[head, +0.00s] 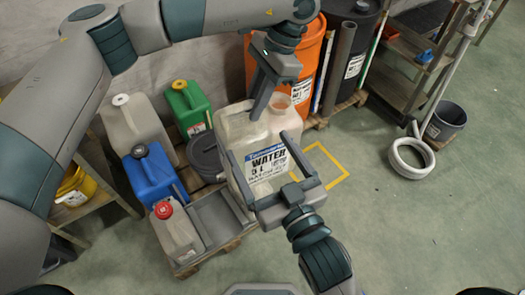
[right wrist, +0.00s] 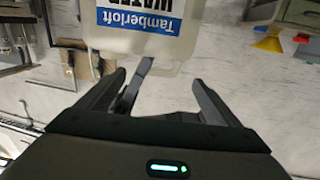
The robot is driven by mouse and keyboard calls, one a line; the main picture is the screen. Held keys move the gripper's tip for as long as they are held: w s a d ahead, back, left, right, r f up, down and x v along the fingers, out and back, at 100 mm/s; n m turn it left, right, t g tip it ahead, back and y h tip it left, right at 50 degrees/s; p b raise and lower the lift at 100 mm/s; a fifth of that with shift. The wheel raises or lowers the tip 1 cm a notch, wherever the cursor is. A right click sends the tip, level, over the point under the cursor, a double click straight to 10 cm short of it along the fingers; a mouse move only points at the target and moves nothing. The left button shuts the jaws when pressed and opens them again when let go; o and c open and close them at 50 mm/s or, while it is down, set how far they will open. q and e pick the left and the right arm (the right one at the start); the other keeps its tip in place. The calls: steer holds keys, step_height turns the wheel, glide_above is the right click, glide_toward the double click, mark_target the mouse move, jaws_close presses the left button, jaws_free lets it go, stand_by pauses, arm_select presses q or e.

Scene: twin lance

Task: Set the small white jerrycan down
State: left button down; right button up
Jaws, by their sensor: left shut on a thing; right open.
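The white jerrycan (head: 235,130) has a blue and white "WATER 5 L" label and a tan cap. My left gripper (head: 262,95) is shut on it from above, at its top. I cannot tell how high its base hangs. In the right wrist view the jerrycan (right wrist: 140,45) appears upside down at the top edge. My right gripper (head: 262,146) is open in front of the label side, its fingers on either side of the label. In the right wrist view the right gripper (right wrist: 160,80) has nothing between its fingers.
A yellow square outline (head: 345,178) is on the floor, right of the jerrycan. At left, a pallet (head: 215,258) bears blue (head: 152,178), green (head: 188,108) and red-capped (head: 176,236) jerrycans. An orange drum (head: 308,65) stands behind. A white hose (head: 412,158) and bucket (head: 447,120) are at right.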

mark_target(241, 121)
steer(key=shift+x, duration=6)
steer(key=c, duration=1)
arm_select(q)
steer(key=c, duration=1.6)
jaws_free()
steer(key=shift+r, duration=0.1)
steer(key=v, duration=1.1)
steer(key=shift+w+d+r, duration=0.1)
steer(key=shift+d+r, duration=0.05)
steer(key=shift+r, duration=0.25)
